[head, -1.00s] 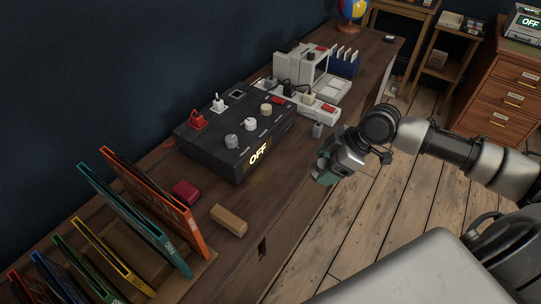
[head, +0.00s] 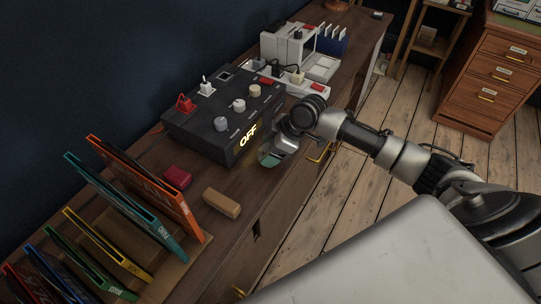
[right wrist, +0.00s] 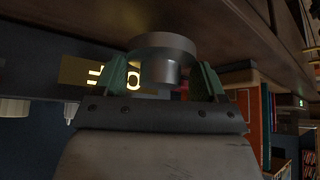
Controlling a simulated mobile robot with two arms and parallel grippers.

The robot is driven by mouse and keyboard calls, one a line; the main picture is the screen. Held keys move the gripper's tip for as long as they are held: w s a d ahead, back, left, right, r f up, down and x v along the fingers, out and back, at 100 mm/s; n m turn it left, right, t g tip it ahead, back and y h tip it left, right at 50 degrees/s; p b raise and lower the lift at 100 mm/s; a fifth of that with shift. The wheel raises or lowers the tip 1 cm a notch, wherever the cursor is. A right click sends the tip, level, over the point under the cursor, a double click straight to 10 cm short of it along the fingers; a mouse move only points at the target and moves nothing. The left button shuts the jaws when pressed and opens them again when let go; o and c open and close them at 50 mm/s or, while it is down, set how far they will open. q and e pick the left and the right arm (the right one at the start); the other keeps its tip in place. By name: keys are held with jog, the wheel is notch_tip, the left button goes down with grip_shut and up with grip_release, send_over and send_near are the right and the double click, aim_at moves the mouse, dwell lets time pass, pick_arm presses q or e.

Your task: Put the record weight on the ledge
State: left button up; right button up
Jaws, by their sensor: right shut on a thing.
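The record weight is a silver stepped cylinder (right wrist: 162,44), seen in the right wrist view between the green finger pads. My right gripper (right wrist: 163,76) is shut on it. In the head view my right gripper (head: 275,155) hangs over the front edge of the wooden desk, just right of the OFF display; its own wrist partly hides the fingers, and the weight is hard to make out there. I cannot tell for sure which surface is the ledge; the long wooden desk top (head: 190,215) lies beneath and left of the gripper. My left gripper is not in view.
A black control box (head: 205,135) with knobs stands close left of the gripper. A tan block (head: 222,203), a red box (head: 177,178) and upright record sleeves (head: 150,190) occupy the front left. A white machine (head: 300,60) stands behind. Wooden floor (head: 340,200) is open right.

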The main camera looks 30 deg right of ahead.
jog(key=shift+f, duration=1.5)
jog(key=shift+f, duration=0.1)
jog(key=o, duration=1.1)
jog(key=shift+f, duration=0.1)
jog(key=v, duration=1.2)
jog(key=shift+r+p, duration=0.2)
jog(key=shift+p, duration=0.1)
